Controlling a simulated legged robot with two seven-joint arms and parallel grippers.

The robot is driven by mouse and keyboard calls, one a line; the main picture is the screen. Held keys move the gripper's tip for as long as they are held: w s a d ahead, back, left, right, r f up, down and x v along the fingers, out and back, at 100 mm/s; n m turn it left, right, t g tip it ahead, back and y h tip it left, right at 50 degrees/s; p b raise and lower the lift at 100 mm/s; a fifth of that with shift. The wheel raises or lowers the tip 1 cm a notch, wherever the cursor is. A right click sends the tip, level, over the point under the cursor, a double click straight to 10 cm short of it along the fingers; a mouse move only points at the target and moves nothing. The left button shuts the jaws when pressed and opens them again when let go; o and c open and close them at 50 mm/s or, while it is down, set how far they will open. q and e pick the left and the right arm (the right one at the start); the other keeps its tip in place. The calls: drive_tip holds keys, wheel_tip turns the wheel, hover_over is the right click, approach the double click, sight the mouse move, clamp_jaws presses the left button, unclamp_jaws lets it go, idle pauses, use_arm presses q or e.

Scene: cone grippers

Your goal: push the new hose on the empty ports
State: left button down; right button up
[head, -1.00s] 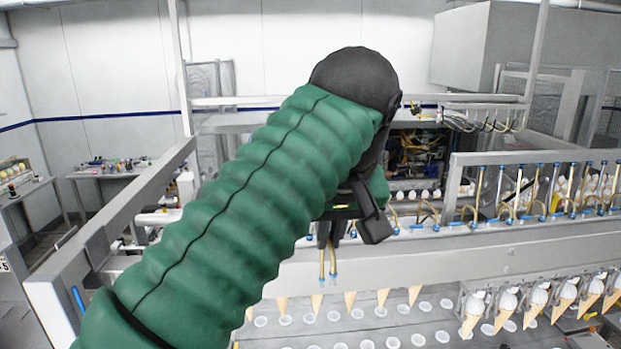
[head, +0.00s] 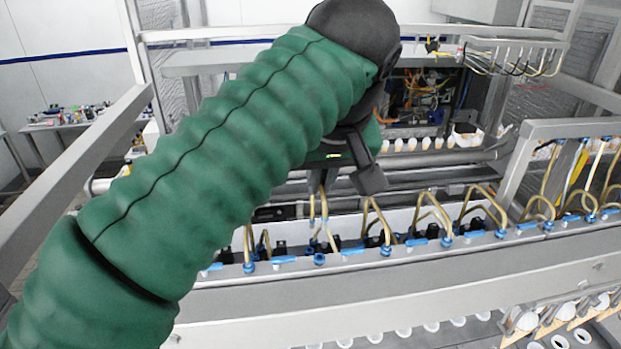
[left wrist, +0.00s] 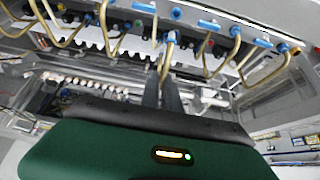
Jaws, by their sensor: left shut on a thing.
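My left gripper (head: 320,182) hangs fingers-down over the row of ports in the head view. It is shut on a short yellowish hose (head: 324,212) whose two legs hang below the fingers. The left gripper also shows in the left wrist view (left wrist: 163,93), with the hose (left wrist: 167,55) at its fingertips. A blue port (head: 319,259) on the rail lies just under the hose in the head view. I cannot tell whether the hose ends touch any port. The top of the hose is hidden by the fingers. My right gripper is in neither view now.
Other looped hoses (head: 378,220) sit on blue fittings along the metal rail (head: 420,262) on both sides of the held one. A metal frame post (head: 75,165) stands at the left. Paper cups and cones lie below the rail at the front.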

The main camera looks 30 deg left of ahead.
use_arm(q)
drive_tip(key=shift+w+f, duration=0.1)
drive_tip(key=shift+f, duration=0.65)
drive_tip(key=shift+w+f, duration=0.1)
drive_tip(key=shift+w, duration=0.05)
drive_tip(key=f+b, duration=0.1)
drive_tip(key=a+f+b, duration=0.1)
drive_tip(key=f+b, duration=0.1)
drive_tip(key=shift+s+a+f, duration=0.2)
drive_tip(key=shift+a+f, duration=0.05)
drive_tip(key=shift+a, duration=0.05)
drive_tip(key=shift+d, duration=0.2)
drive_tip(key=shift+d+r, duration=0.1)
drive_tip(key=shift+d, duration=0.35)
drive_tip(key=shift+a, duration=0.15)
idle(0.4)
